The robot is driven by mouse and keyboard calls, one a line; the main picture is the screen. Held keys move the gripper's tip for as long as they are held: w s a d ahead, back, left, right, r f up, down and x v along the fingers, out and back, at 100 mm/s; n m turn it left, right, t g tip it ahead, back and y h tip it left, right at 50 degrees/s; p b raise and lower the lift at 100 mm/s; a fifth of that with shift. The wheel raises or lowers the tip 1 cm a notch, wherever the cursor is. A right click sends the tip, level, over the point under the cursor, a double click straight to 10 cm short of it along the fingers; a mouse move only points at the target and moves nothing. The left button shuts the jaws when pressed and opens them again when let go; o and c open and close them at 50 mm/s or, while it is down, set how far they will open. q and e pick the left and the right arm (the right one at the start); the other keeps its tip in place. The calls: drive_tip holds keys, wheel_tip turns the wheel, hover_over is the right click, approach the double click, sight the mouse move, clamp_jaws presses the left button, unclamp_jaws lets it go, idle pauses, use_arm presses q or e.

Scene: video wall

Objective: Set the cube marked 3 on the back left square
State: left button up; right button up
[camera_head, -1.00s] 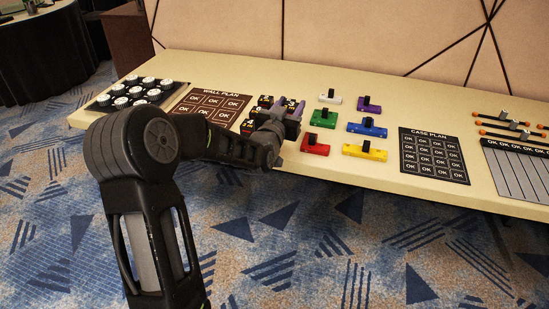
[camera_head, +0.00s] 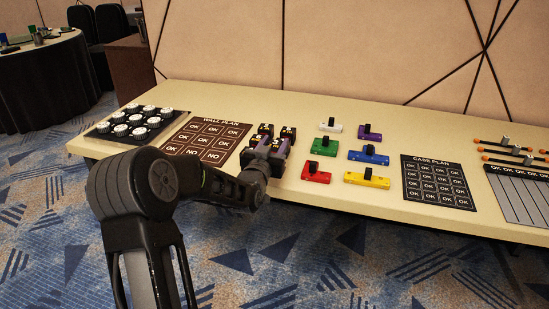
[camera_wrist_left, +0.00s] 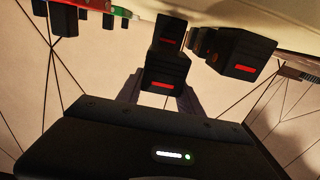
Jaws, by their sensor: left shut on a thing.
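Several black cubes stand close together on the table beside the wall plan; two at the back (camera_head: 265,129) (camera_head: 288,132) show best in the head view. My left gripper (camera_head: 272,146) is over the front of this group, its fingers shut on a black cube. In the left wrist view the held cube (camera_wrist_left: 166,68), with a red mark, sits between the fingers, close to other black cubes (camera_wrist_left: 245,55) (camera_wrist_left: 168,34). I cannot read the numbers on the cubes. The squares cannot be made out; cubes and gripper cover that area. My right gripper is not in view.
The brown wall plan (camera_head: 207,138) lies left of the cubes, and a tray of white round pieces (camera_head: 137,121) is further left. Coloured blocks (camera_head: 366,154) with black knobs stand to the right. Beyond them lies the case plan (camera_head: 438,183). The back strip of table is clear.

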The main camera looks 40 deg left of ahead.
use_arm(q)
drive_tip(key=shift+f, duration=1.85)
drive_tip(key=shift+f+b, duration=0.2)
drive_tip(key=shift+b, duration=0.25)
drive_tip(key=o, duration=1.4)
drive_tip(key=shift+r, duration=0.1)
drive_tip(key=shift+r+p, duration=0.15)
drive_tip(key=shift+p, duration=0.15)
drive_tip(key=v, duration=1.2)
